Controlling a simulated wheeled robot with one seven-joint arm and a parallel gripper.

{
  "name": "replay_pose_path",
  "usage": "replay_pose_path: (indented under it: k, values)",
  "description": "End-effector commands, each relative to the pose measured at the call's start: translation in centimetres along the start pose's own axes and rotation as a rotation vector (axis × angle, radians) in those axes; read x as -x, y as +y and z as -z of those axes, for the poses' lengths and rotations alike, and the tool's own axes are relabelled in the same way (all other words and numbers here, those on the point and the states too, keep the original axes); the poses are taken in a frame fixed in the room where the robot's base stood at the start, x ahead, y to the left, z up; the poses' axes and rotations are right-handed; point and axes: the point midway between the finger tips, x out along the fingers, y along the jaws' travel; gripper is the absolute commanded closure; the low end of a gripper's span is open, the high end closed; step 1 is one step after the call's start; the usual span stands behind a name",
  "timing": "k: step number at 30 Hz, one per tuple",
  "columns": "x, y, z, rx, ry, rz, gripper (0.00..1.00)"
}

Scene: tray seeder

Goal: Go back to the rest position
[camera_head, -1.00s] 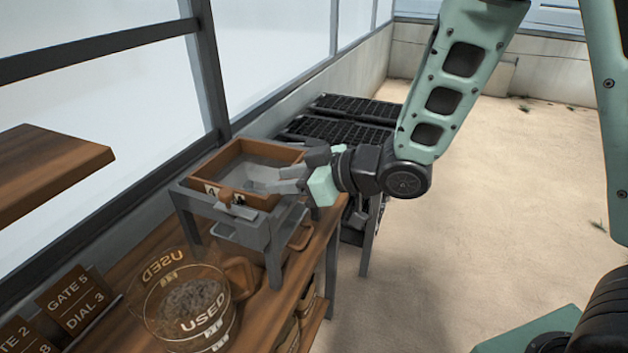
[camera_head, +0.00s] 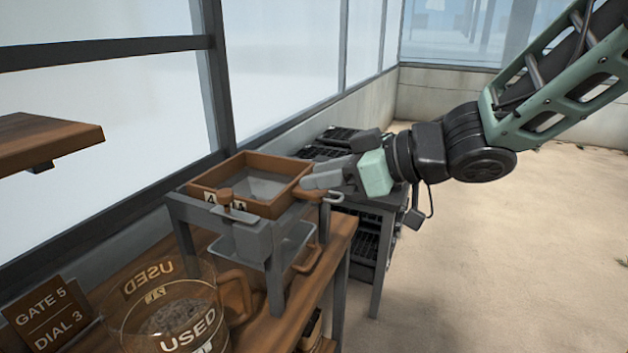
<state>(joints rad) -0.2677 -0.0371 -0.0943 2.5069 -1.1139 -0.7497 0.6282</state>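My gripper (camera_head: 322,178) is at the right end of the seeder, with its grey fingers pointing left beside the wooden hopper box (camera_head: 203,190). The hopper is an open wooden tray on a grey metal stand (camera_head: 270,280), with grey inside and a wooden knob (camera_head: 225,197) with number tags in front. The fingers overlap the hopper's right corner in this view. I cannot tell whether they touch it or how far apart they are. No object shows clearly between them. My arm reaches in from the upper right.
A clear cup labelled USED (camera_head: 190,335) stands at the front left on the wooden bench (camera_head: 140,268). A sign with GATE 5, DIAL 3 (camera_head: 45,318) is beside it. A shelf (camera_head: 50,140) juts in at left. Black trays (camera_head: 340,134) stand behind. The floor at right is open.

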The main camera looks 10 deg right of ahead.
Motion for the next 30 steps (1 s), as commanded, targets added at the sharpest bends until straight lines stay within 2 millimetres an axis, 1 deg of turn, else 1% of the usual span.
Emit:
replay_pose_path:
  k: [2, 5, 8, 10, 11, 14, 15, 17, 18, 21, 22, 24, 26, 30]
  values:
    - [-0.2, 0.1, -0.1, 0.001, -0.021, -0.031, 0.68]
    - [-0.6, 0.4, -0.9, -0.009, -0.089, -0.111, 0.68]
    - [-0.7, 0.1, -2.7, -0.033, -0.219, -0.206, 0.68]
    - [-0.3, -0.7, -4.6, -0.059, -0.338, -0.258, 0.68]
    - [0.0, -1.3, -5.4, -0.071, -0.394, -0.272, 0.68]
    - [1.5, -4.0, -8.4, -0.113, -0.59, -0.287, 0.68]
    - [2.3, -5.4, -9.5, -0.132, -0.67, -0.28, 0.68]
    - [3.5, -7.7, -11.0, -0.157, -0.785, -0.255, 0.68]
    - [4.5, -9.1, -11.9, -0.173, -0.855, -0.234, 0.68]
    - [6.5, -12.4, -13.4, -0.207, -0.997, -0.173, 0.68]
    - [7.0, -13.3, -13.7, -0.214, -1.03, -0.155, 0.68]
    - [8.0, -14.7, -14.1, -0.228, -1.088, -0.122, 0.68]
    - [8.5, -15.5, -14.4, -0.235, -1.118, -0.103, 0.68]
    - [8.8, -16.0, -14.5, -0.241, -1.14, -0.09, 0.68]
